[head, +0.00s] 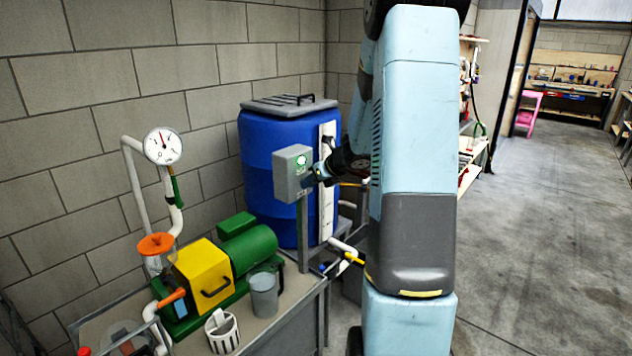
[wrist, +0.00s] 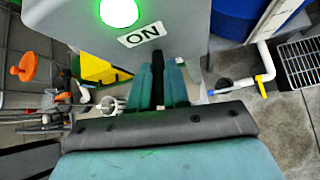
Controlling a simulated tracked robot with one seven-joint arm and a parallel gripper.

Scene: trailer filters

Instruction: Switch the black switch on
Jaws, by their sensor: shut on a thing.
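The grey switch box (head: 285,177) stands on a post beside the blue barrel, and its green lamp (head: 301,160) is lit. In the wrist view the box (wrist: 185,48) fills the top, with a bright green lamp (wrist: 118,12) and a label (wrist: 143,34) reading "ON". My gripper (wrist: 160,85) is just below the label, its teal fingers closed around a dark part, the black switch (wrist: 159,65), which is mostly hidden between them. In the head view my gripper (head: 316,174) reaches the box from the right; the switch is hidden there.
The blue barrel (head: 262,165) stands close behind the box. A table (head: 290,307) at the lower left carries a green and yellow pump (head: 203,275), a grey jug (head: 264,294) and a white cup (head: 221,331). A gauge (head: 162,147) is on a pipe. Open floor (head: 545,240) lies right.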

